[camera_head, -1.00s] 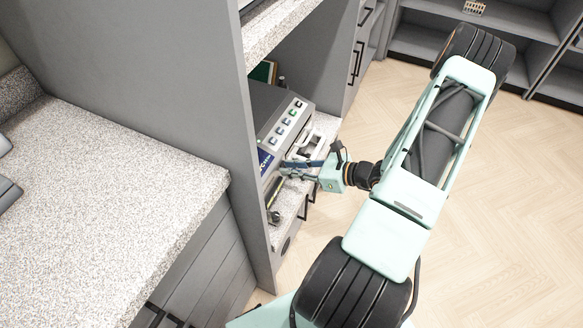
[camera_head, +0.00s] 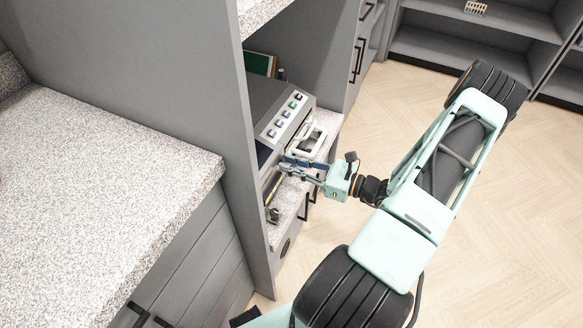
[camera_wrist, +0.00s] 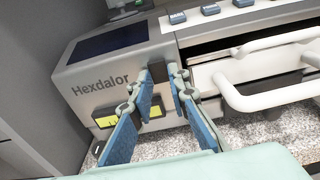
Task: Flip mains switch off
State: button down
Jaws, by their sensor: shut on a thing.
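The grey autoclave (camera_head: 275,105), marked "Hexdalor" (camera_wrist: 100,85) in the wrist view, stands on a speckled shelf inside a bay. My gripper (camera_head: 288,163) reaches its front from the right. In the wrist view, the blue-padded fingers (camera_wrist: 160,78) point at the front panel, right of the lettering. They are shut on a small dark part (camera_wrist: 157,71) that looks like the mains switch. The fingers hide much of it, and its on or off position cannot be told. Yellow labels (camera_wrist: 115,122) show on the lower front.
A white drawer handle (camera_wrist: 270,96) juts out just right of the fingers. A grey cabinet wall (camera_head: 185,75) and a speckled counter (camera_head: 100,185) stand to the left. The wooden floor (camera_head: 400,100) is open at the right.

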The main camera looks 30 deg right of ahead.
jog(key=c, duration=1.8)
grip_release()
jog(key=shift+c, duration=0.2)
jog(key=v, duration=1.2)
jog(key=shift+s, duration=0.1)
